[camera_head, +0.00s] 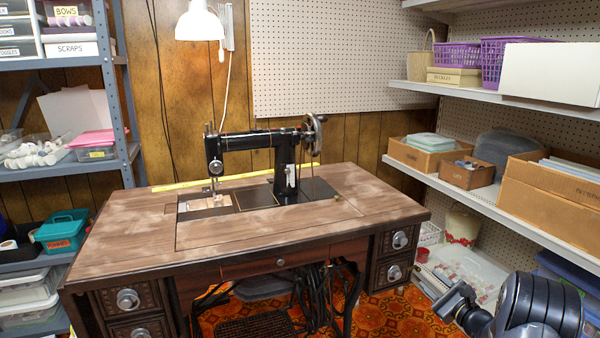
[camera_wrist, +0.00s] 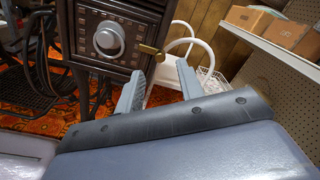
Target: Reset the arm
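My gripper (camera_wrist: 160,66) shows in the wrist view with its two grey fingers spread apart and nothing held between them. It is low, in front of the right drawer stack of the sewing table. A drawer with a round silver knob (camera_wrist: 109,41) is just beyond the fingers, to the left. A small brass piece (camera_wrist: 151,50) shows beyond the fingertips; I cannot tell what it belongs to. In the head view, dark parts of my arm are at the lower right, beside the table, and the fingers cannot be made out there.
The wooden sewing table (camera_head: 120,235) carries a black sewing machine (camera_head: 285,160) and fills the middle. Shelves with a cardboard box (camera_head: 545,205) and purple baskets (camera_head: 458,55) line the right wall. A blue-grey shelf rack (camera_head: 110,90) stands left. White curved tubing (camera_wrist: 194,45) is beyond my fingers.

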